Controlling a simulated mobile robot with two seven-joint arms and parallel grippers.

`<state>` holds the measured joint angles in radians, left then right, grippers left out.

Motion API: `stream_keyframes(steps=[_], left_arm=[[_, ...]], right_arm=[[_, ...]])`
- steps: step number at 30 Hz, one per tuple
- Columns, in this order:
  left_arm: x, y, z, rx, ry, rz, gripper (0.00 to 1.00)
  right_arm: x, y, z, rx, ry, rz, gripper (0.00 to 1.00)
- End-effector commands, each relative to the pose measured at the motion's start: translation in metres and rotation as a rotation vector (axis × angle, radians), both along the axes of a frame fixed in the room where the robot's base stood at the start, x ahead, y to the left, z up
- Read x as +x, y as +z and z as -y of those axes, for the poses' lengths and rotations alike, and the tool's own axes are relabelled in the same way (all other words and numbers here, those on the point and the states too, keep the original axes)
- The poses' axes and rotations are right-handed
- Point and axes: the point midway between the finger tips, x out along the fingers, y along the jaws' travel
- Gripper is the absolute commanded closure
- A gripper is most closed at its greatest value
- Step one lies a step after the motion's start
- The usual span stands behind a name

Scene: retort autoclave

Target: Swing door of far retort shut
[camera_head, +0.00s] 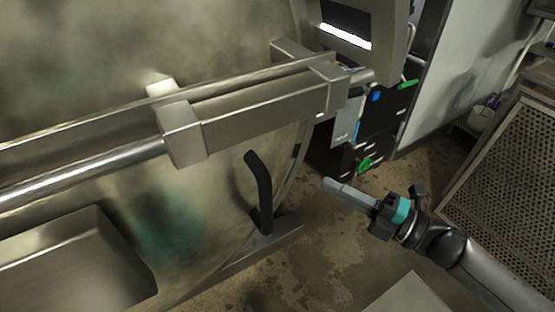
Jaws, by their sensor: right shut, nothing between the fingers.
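The retort door (215,190) is a large round metal door that fills the left and middle of the head view. A metal locking bar (250,112) runs across it, and a black curved handle (261,190) stands out near its right edge. My right gripper (328,184) is shut and empty, to the right of the handle and apart from it in the picture. Its fingers point left toward the door's edge. My left gripper is not in view. Whether the door is open or closed against its vessel cannot be told from this view.
A dark control cabinet (385,115) with coloured parts stands behind the door's right edge. A perforated metal basket or cart (507,180) stands at the right. Stained brown floor (300,262) lies bare between the door and my right arm.

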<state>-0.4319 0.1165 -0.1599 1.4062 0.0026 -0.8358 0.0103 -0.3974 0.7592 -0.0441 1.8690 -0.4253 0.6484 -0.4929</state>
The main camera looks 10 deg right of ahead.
Motion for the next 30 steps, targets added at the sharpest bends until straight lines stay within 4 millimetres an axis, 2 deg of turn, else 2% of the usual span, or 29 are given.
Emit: stream_keyframes(steps=[1,21,30], left_arm=[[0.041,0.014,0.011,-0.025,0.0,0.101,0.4],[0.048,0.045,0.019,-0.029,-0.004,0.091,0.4],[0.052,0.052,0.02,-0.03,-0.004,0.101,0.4]], right_arm=[[0.005,0.001,-0.007,0.0,0.005,0.005,1.0],[0.069,0.012,-0.074,0.001,0.004,0.004,1.0],[0.083,0.014,-0.089,0.0,0.003,0.0,1.0]])
